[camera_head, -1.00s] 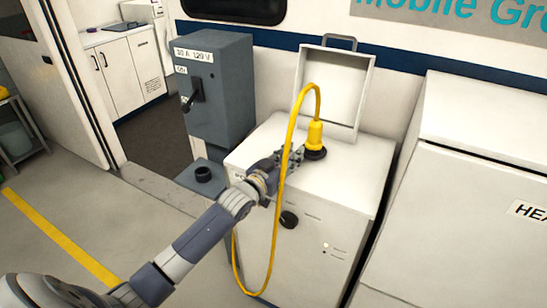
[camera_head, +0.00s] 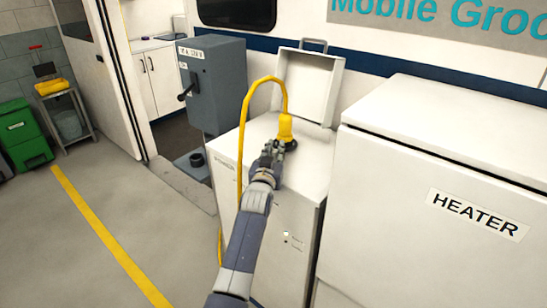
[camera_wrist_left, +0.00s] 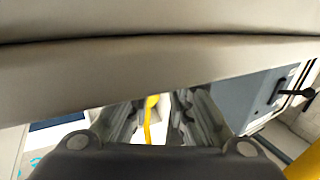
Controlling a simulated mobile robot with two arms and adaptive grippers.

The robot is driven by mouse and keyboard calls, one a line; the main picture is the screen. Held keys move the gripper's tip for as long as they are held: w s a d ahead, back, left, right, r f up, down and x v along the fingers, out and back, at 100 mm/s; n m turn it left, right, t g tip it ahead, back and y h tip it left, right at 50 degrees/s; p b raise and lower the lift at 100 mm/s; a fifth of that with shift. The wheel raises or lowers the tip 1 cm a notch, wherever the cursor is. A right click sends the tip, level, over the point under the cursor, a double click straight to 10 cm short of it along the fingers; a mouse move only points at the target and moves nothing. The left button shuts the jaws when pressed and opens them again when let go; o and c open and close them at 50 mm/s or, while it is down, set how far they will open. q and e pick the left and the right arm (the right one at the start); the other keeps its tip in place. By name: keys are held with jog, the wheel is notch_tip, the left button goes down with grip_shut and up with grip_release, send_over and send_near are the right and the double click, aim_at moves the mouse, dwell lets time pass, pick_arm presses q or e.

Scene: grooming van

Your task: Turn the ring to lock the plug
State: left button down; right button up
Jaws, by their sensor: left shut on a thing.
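The yellow plug (camera_head: 285,127) stands upright in a dark socket on top of the white cabinet (camera_head: 303,160). Its yellow cable (camera_head: 241,140) arches up and hangs down the cabinet's left side. The dark ring (camera_head: 291,144) shows only in part at the plug's base. My left gripper (camera_head: 273,150) is at the plug's base, shut on what appears to be the ring; the fingers hide most of the contact. In the left wrist view, the two fingers (camera_wrist_left: 158,115) flank a yellow strip, and a pale surface fills the top. My right gripper is not in view.
An open lid (camera_head: 308,87) stands behind the plug. A grey switch box (camera_head: 212,85) with a black lever is to the left. A white heater (camera_head: 440,190) stands close on the right. The floor at left is clear, with a yellow line (camera_head: 95,225).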

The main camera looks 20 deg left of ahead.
pick_arm(q)
jog(key=shift+s+a+r+y, duration=0.1)
jog(key=shift+a+r+y, duration=0.15)
jog(key=shift+a, duration=0.3)
jog(key=c, duration=1.5)
grip_release()
jog(key=shift+a+f, duration=0.1)
jog(key=shift+a, duration=0.05)
jog(key=shift+a+f, duration=0.15)
jog(key=shift+a, duration=0.05)
jog(key=shift+s+d, duration=0.15)
jog(key=shift+d, duration=0.25)
jog(key=shift+s+d, duration=0.15)
jog(key=shift+s, duration=0.15)
jog(key=v, duration=1.1)
jog(key=shift+a, duration=0.4)
